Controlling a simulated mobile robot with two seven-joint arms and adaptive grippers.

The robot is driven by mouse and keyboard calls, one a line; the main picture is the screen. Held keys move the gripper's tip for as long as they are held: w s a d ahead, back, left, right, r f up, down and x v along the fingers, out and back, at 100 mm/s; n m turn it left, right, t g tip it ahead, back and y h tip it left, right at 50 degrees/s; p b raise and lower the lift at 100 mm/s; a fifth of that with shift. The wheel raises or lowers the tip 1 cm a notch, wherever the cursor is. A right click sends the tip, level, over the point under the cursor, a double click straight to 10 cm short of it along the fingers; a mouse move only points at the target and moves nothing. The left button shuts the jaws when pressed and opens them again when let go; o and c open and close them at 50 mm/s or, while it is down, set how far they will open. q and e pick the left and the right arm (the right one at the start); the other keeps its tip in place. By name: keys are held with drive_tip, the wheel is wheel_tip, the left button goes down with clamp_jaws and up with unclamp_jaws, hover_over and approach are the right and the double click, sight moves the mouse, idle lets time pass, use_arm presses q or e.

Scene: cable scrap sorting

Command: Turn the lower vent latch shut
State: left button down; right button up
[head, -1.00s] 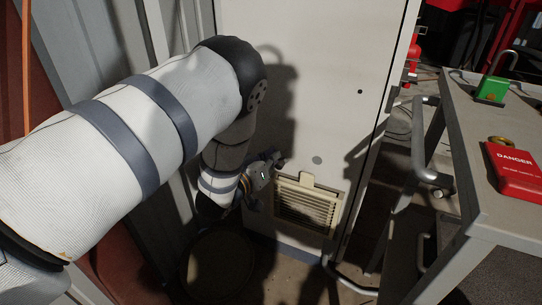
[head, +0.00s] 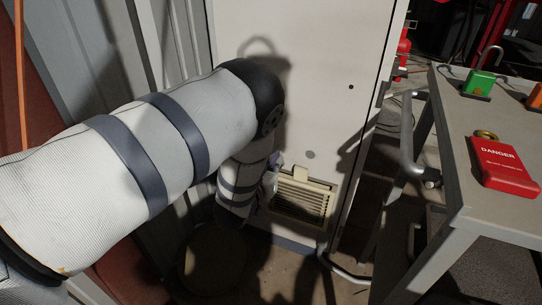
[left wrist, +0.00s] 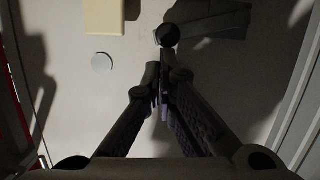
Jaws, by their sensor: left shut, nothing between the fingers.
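The beige louvred vent (head: 300,203) is low on the pale cabinet door, with a beige tab at its top edge. A beige block, probably this tab, shows at the top of the left wrist view (left wrist: 104,15). A dark round knob (left wrist: 167,35) with a dark flat shape beside it lies just beyond my fingertips; it may be the latch, but I cannot tell its turn. My left gripper (left wrist: 160,82) is shut and empty, apart from the knob in the picture. In the head view my left gripper (head: 271,178) is by the vent's upper left corner, mostly hidden by my arm.
A grey cart (head: 450,150) stands on the right, carrying a red DANGER lockout (head: 503,165) and a green padlock (head: 478,84). Its rail reaches near the cabinet's right edge. A grey round spot (head: 310,155) is above the vent. A ribbed wall is on the left.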

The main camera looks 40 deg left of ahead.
use_arm(q)
drive_tip(key=shift+w+d+f+m, duration=0.1)
drive_tip(key=shift+d+f+m, duration=0.2)
drive_tip(key=shift+f, duration=0.2)
drive_tip(key=shift+w+d+f+m, duration=0.1)
drive_tip(key=shift+d+f+m, duration=0.15)
drive_tip(key=shift+f, duration=0.3)
